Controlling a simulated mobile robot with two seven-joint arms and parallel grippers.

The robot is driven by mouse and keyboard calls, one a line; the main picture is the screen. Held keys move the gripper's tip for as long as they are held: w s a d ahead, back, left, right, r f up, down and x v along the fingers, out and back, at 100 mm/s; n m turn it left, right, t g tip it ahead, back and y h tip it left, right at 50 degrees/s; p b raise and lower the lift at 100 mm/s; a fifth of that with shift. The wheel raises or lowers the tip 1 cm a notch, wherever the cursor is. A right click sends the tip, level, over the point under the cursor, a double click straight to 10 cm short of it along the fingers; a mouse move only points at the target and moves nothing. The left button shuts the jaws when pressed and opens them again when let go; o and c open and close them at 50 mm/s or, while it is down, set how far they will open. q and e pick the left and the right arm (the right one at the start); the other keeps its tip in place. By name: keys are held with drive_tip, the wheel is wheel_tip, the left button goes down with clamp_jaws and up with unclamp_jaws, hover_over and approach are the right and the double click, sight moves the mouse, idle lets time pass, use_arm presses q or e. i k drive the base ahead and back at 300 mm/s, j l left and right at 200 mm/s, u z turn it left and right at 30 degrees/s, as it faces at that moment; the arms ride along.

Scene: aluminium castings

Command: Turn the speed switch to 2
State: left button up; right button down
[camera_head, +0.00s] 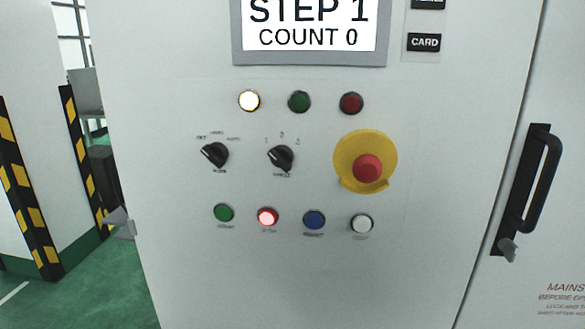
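The speed switch (281,158) is a black rotary knob in the middle of the grey cabinet front, with the marks 1, 2 and 3 in an arc above it. Its pointer looks turned to the upper left, towards 1. The small label under it is too blurred to read surely. Neither of my grippers can be made out in the head view, and nothing touches the knob.
A second black knob (215,155) sits to the left, and a red emergency button (368,169) on a yellow base to the right. Lamps and buttons, including a lit red one (267,217), lie above and below. A black door handle (528,190) stands out at right.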

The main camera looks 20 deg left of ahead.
sight(282, 156)
drive_tip(key=i+l+u, duration=0.2)
drive_tip(key=l, duration=0.45)
drive_tip(key=l+u, duration=0.2)
drive_tip(key=l, duration=0.4)
drive_tip(key=k, duration=0.05)
